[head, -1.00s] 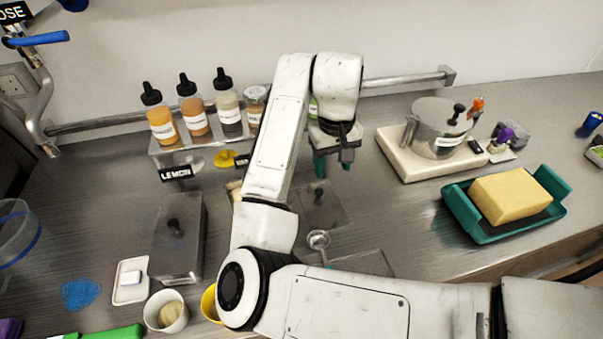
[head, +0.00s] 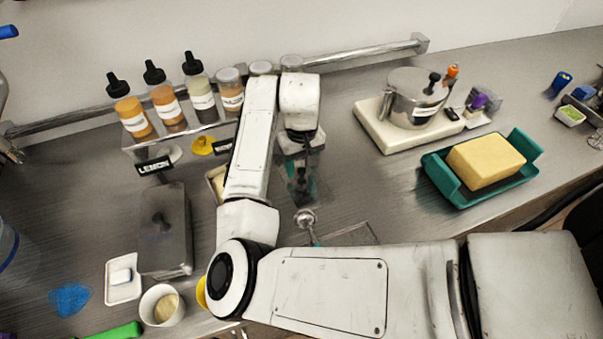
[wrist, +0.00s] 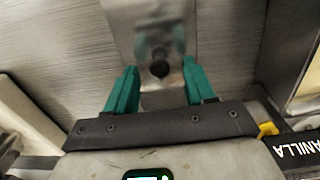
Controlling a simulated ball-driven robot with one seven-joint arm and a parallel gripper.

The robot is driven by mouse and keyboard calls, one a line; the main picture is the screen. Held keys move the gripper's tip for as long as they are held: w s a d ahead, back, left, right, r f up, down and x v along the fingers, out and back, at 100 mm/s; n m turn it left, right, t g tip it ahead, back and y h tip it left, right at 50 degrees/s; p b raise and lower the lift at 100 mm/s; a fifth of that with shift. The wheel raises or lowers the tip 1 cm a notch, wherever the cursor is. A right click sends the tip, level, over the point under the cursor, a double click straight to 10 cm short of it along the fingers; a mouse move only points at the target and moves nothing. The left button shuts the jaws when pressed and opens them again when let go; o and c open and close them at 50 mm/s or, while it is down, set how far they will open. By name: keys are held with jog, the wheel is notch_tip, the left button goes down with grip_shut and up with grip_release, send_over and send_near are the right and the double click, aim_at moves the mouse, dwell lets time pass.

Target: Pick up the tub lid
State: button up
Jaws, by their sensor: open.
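The tub lid is a shiny steel plate with a round black knob. In the wrist view the lid (wrist: 180,14) lies straight ahead of my gripper (wrist: 160,66), and it reflects the teal fingers. The knob (wrist: 160,68) shows between the two fingers, which are apart and not closed on it. In the head view my gripper (head: 301,183) points down over the lid (head: 319,191), partly hiding it and its knob. I cannot tell the exact gap between fingertips and lid.
Left stands a grey tub with a knobbed lid (head: 165,235). Behind is a bottle rack (head: 170,140) with LEMON label. Right are a steel pot (head: 413,98) on a cream scale and butter (head: 486,161) in a teal tray. A scoop (head: 305,219) lies close in front.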

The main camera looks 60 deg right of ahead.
jog(key=shift+f, duration=0.55)
grip_shut()
